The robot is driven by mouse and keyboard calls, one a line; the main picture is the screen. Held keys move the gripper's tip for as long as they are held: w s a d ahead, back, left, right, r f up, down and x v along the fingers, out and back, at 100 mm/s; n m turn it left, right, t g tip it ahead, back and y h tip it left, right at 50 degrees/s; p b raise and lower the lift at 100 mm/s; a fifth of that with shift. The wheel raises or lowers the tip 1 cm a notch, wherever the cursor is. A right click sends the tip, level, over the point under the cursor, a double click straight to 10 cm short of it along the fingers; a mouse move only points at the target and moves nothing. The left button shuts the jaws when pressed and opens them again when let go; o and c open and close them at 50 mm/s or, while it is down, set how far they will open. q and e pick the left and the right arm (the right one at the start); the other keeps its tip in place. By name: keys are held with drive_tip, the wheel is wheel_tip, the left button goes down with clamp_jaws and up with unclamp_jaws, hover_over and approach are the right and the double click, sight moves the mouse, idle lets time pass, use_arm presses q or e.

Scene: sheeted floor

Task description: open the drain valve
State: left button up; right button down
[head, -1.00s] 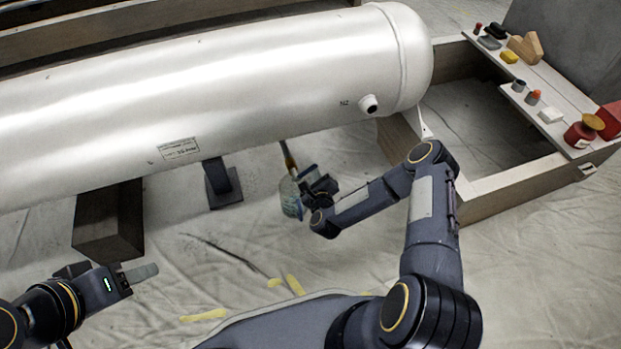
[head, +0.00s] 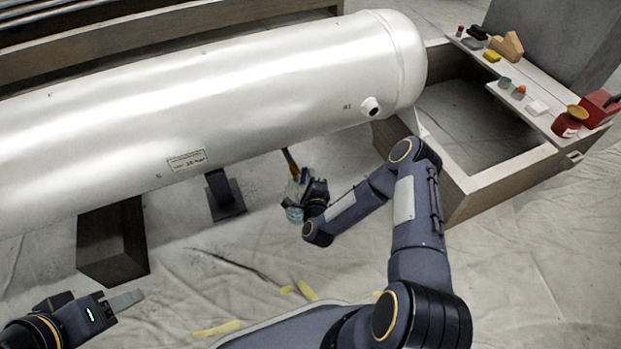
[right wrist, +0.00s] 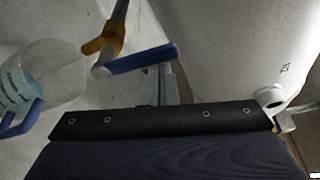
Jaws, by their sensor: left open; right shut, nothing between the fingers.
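The drain valve hangs under the silver tank (head: 250,90). In the right wrist view it has a brass body (right wrist: 103,43) on a pale pipe and a blue lever (right wrist: 143,58) standing out to the right. In the head view its pipe and brass part (head: 291,163) show below the tank. A clear container (right wrist: 42,75) with a blue handle is below the valve. My right gripper (right wrist: 168,88) is shut and empty, its fingertips close to the lever; I cannot tell whether they touch. My left gripper (head: 122,301) is open and empty at lower left, far from the valve.
A dark support post (head: 222,192) and a wooden block (head: 112,240) stand under the tank. At right, a wooden frame (head: 480,190) carries a pale shelf (head: 530,95) with small items and a red pot (head: 567,124). Wrinkled sheeting with yellow tape covers the floor.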

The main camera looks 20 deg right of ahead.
use_arm(q)
drive_tip(key=shift+f, duration=0.1)
use_arm(e)
drive_tip(key=shift+a+r, duration=0.15)
drive_tip(key=shift+a, duration=0.35)
drive_tip(key=shift+d, duration=0.1)
